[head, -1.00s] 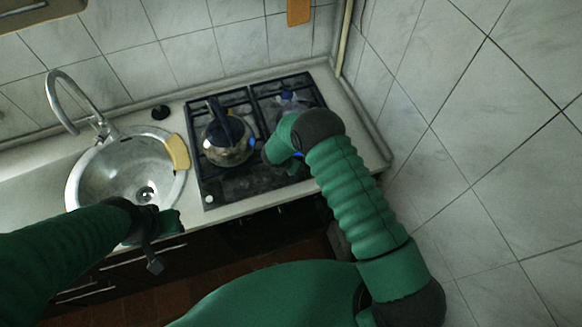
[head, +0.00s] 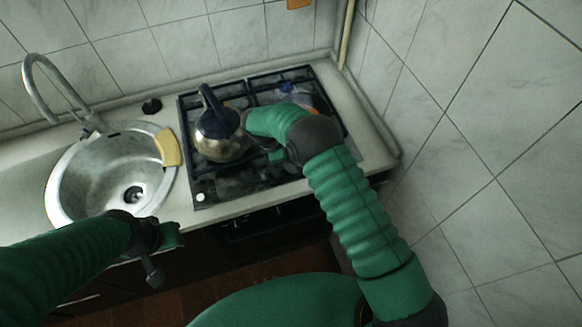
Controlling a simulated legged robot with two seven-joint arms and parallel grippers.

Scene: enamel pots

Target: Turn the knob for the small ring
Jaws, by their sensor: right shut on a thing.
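The gas hob (head: 232,186) is black with dark grates and is set in the worktop. A steel kettle (head: 222,146) with a dark blue handle stands on its left side. My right arm reaches over the right half of the hob. My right gripper (head: 277,157) is low at the hob's front right, just right of the kettle. It is shut on what seems to be a knob, mostly hidden by my arm and the dark. I cannot make out the small ring. My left gripper (head: 160,252) hangs in front of the counter edge, away from the hob; its jaw opening is unclear.
A round steel sink (head: 85,180) with a tall tap (head: 42,92) is on the left, with a yellow sponge (head: 167,147) on its rim. Tiled walls close in behind and on the right. A bluish object (head: 287,88) is at the hob's back right. Bare worktop (head: 352,110) lies right of the hob.

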